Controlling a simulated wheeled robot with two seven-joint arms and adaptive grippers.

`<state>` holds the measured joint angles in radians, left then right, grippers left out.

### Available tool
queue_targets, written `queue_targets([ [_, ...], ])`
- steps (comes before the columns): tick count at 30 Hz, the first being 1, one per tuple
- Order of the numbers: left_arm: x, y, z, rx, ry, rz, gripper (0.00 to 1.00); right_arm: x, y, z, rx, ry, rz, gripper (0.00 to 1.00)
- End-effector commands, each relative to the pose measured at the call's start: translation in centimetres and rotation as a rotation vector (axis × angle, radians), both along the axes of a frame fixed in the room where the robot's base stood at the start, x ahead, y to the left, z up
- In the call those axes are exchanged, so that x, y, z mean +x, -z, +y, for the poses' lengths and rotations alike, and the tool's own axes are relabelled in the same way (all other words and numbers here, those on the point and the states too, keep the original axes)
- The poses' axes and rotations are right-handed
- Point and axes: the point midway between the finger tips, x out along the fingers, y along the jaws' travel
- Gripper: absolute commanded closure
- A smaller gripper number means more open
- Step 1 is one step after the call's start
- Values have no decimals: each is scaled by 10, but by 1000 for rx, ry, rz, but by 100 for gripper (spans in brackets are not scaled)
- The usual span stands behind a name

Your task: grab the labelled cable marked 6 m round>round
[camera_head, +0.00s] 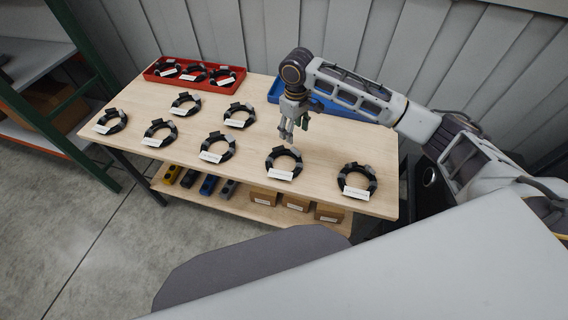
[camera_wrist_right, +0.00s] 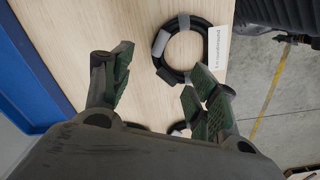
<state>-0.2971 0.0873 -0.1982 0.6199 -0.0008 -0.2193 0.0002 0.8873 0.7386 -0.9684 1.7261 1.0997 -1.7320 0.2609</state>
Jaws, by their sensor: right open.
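Several black cable coils with white labels lie on the wooden table. They include a coil at the front right (camera_head: 372,186), one left of it (camera_head: 298,158), a middle one (camera_head: 231,146) and one near the back (camera_head: 250,112). The label print is too small to read, so I cannot tell which is 6 m round>round. My right gripper (camera_head: 292,133) is open and empty above the table, behind the front coils. In the right wrist view, a coil (camera_wrist_right: 164,73) with its label (camera_wrist_right: 217,55) lies beyond the open fingers (camera_wrist_right: 160,88). Another coil is mostly hidden. My left gripper is out of view.
A red tray (camera_head: 205,86) with several coils stands at the back left. A blue tray (camera_head: 272,92) is at the back right, partly behind my right arm. The table's lower shelf (camera_head: 238,201) holds small boxes and coloured items. A rack stands at far left.

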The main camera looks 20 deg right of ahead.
Motion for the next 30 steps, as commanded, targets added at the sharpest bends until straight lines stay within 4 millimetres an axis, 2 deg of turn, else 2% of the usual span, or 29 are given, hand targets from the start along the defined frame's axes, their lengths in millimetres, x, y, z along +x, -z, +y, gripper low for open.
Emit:
queue_targets([
  [9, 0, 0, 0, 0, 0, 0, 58, -1, 43, 0, 0, 0, 1, 41],
  [15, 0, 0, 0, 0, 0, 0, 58, -1, 63, 0, 0, 0, 1, 41],
  [30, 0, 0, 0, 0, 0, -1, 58, -1, 70, 0, 1, -1, 1, 41],
])
